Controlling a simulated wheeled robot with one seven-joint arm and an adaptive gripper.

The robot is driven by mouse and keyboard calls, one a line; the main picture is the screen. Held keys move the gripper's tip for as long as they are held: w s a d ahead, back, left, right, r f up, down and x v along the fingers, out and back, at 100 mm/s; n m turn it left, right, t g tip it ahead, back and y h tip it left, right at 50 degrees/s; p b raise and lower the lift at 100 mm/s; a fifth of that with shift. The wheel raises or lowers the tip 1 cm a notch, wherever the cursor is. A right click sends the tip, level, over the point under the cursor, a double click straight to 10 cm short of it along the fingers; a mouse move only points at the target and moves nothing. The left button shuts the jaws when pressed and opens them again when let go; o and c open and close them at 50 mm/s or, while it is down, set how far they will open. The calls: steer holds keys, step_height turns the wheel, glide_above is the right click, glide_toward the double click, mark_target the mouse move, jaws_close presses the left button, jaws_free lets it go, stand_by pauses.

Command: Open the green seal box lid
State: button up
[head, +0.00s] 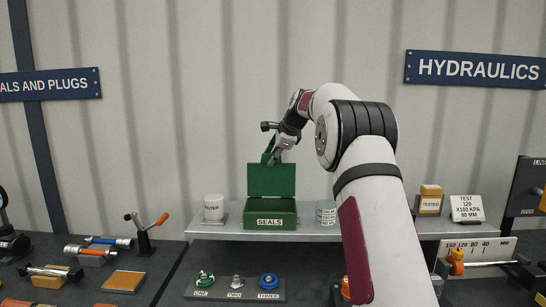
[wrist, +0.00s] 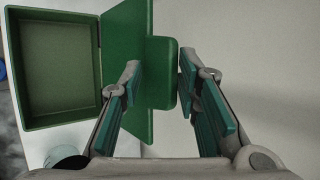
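The green seal box (head: 270,221), labelled SEALS, sits on the grey shelf with its lid (head: 271,180) standing up at its back edge. In the wrist view the box (wrist: 62,68) is open and its inside looks empty. The lid (wrist: 125,40) has a tab (wrist: 162,75) on its free edge. My gripper (head: 272,156) is just above the raised lid. Its two fingers (wrist: 158,70) are apart, one on each side of the tab; I cannot tell whether either touches it.
A yellow block (head: 430,200) and a test sign (head: 467,208) are further right. Several tools lie on the lower bench at left.

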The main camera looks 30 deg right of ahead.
steer(key=v, duration=1.2)
steer(key=s+a+n+g, duration=0.2)
steer(key=s+a+n, duration=0.8)
steer(key=s+a, duration=0.9)
steer(key=s+a+f+n, duration=0.3)
steer(key=s+f+n, duration=0.1)
steer(key=s, duration=0.4)
steer(key=s+a+f+n+g, duration=0.1)
steer(key=s+a+f+n, duration=0.3)
steer(key=s+f, duration=0.3)
steer(key=s+a+f+n+g, duration=0.1)
steer(key=s+a+f+n, duration=0.3)
steer(key=s, duration=0.5)
steer(key=shift+s+f+n, duration=0.25)
steer(key=shift+f+n, duration=0.35)
steer(key=shift+f, duration=0.05)
